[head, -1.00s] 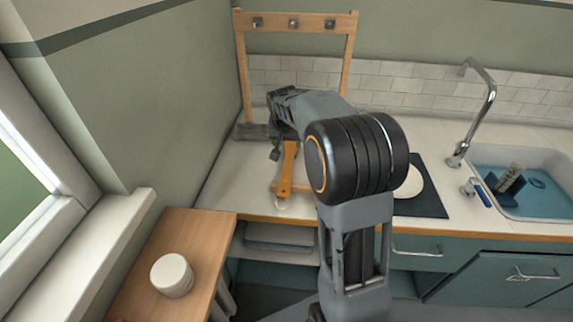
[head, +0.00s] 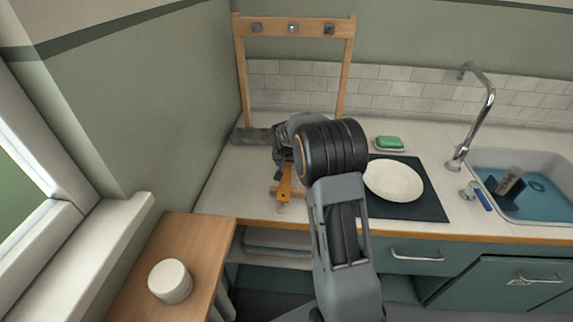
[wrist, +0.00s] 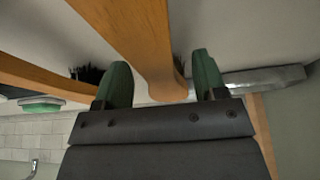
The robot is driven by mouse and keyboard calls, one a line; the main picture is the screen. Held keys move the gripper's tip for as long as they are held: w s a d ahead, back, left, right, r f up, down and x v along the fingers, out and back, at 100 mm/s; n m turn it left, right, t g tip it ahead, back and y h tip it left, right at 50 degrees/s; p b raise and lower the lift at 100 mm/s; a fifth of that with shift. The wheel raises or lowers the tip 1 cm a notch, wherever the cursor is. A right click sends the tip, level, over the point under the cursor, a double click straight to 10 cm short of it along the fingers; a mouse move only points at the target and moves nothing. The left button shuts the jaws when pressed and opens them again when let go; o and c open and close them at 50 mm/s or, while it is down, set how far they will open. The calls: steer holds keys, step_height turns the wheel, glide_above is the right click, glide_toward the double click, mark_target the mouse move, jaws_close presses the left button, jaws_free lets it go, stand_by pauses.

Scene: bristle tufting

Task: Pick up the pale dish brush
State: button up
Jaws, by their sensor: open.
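My gripper (head: 280,172) is open and low over the left part of the counter. In the wrist view its two green fingertips (wrist: 156,85) stand on either side of the end of a wooden handle (wrist: 150,45), with gaps beside it. In the head view an orange-brown handle (head: 285,183) lies under the gripper, pointing to the counter's front edge. A second wooden piece (wrist: 40,80) crosses at the left in the wrist view, near dark bristles (wrist: 88,73). I cannot tell which piece is the pale dish brush; my gripper hides part of them.
A wooden hook rack (head: 242,75) stands behind, with a grey bar (head: 252,135) at its foot. To the right are a white plate (head: 394,181) on a dark mat (head: 430,205), a green sponge (head: 389,142) and a sink (head: 545,165). A white jar (head: 170,281) stands on the side table.

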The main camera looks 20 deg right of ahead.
mark_target(291, 171)
steer(key=shift+w+d+f, duration=0.1)
steer(key=shift+w+f, duration=0.1)
steer(key=shift+f, duration=0.25)
steer(key=shift+c, duration=0.4)
steer(key=c, duration=1)
steer(key=shift+c, duration=0.2)
steer(key=shift+r, duration=0.15)
steer(key=shift+r, duration=0.65)
steer(key=v, duration=0.3)
steer(key=s+v, duration=0.1)
steer(key=v, duration=0.2)
steer(key=s+v, duration=0.1)
steer(key=v, duration=0.2)
steer(key=shift+s+d+f, duration=0.1)
steer(key=shift+d+f, duration=0.05)
steer(key=shift+f, duration=0.05)
steer(key=s+a+r, duration=0.2)
steer(key=s+r, duration=0.1)
steer(key=s, duration=0.5)
steer(key=shift+s+r, duration=0.25)
steer(key=shift+r, duration=0.05)
